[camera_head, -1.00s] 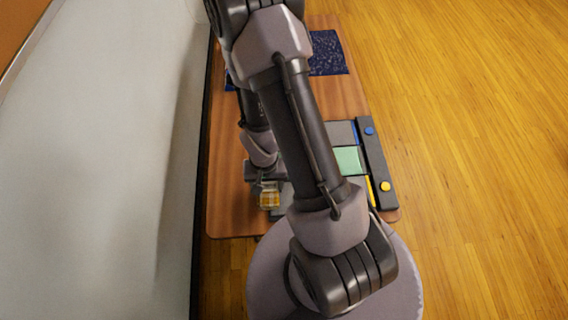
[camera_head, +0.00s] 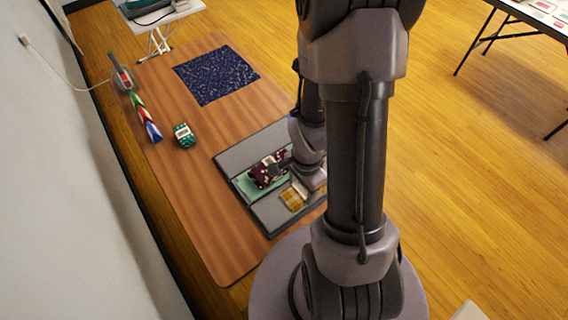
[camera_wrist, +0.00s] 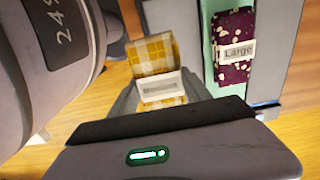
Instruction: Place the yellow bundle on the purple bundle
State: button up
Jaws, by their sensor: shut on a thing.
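The yellow checked bundle (camera_head: 292,198) is gripped by my gripper (camera_head: 297,184) over the near part of the grey tray. In the wrist view the yellow bundle (camera_wrist: 158,62), with a pale band, sits between the fingers. The purple bundle (camera_head: 268,170) is dark with pale spots and lies on the tray's green section, beside and beyond the yellow one. The wrist view shows the purple bundle (camera_wrist: 232,42) with a label reading "Large". My gripper is shut on the yellow bundle, to the left of the purple bundle in that view. The height of the yellow bundle is unclear.
The grey tray (camera_head: 236,158) lies on a wooden table (camera_head: 190,200). The table's left half is mostly clear.

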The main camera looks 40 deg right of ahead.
jog(key=w, duration=0.5)
jog(key=w+f+b, duration=0.1)
jog(key=w, duration=0.9)
jog(key=shift+w+f, duration=0.15)
jog(key=shift+f, duration=0.15)
jog(key=f, duration=0.1)
jog(key=f+b, duration=0.2)
jog(key=shift+w+f, duration=0.25)
jog(key=shift+f, duration=0.1)
jog(key=shift+r, duration=0.1)
jog(key=o, duration=1.4)
jog(key=shift+o, duration=0.2)
